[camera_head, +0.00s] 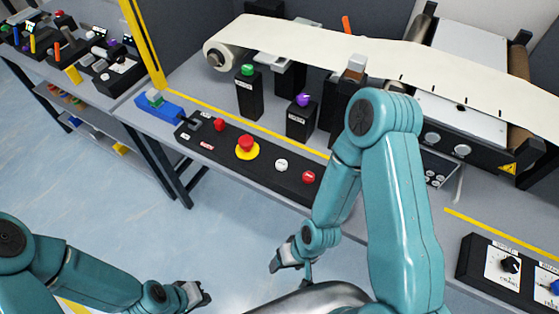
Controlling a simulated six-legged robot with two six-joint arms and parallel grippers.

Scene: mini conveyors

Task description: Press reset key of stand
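A long black control panel (262,165) lies along the front edge of the grey table. It carries a small red button (219,125), a red mushroom button on a yellow ring (246,146), a white button (281,164) and another red button (308,177). The labels are too small to read, so I cannot tell which key is the reset. My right gripper (284,257) hangs in front of the table edge, apart from the panel. My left gripper (196,296) is low over the floor, away from the table. Both fingertips are too small to judge.
Black posts with a green button (248,70) and a purple button (303,100) stand behind the panel. A cream conveyor belt (300,40) runs at the back. A knob box (508,270) sits at the right. My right arm hides part of the table.

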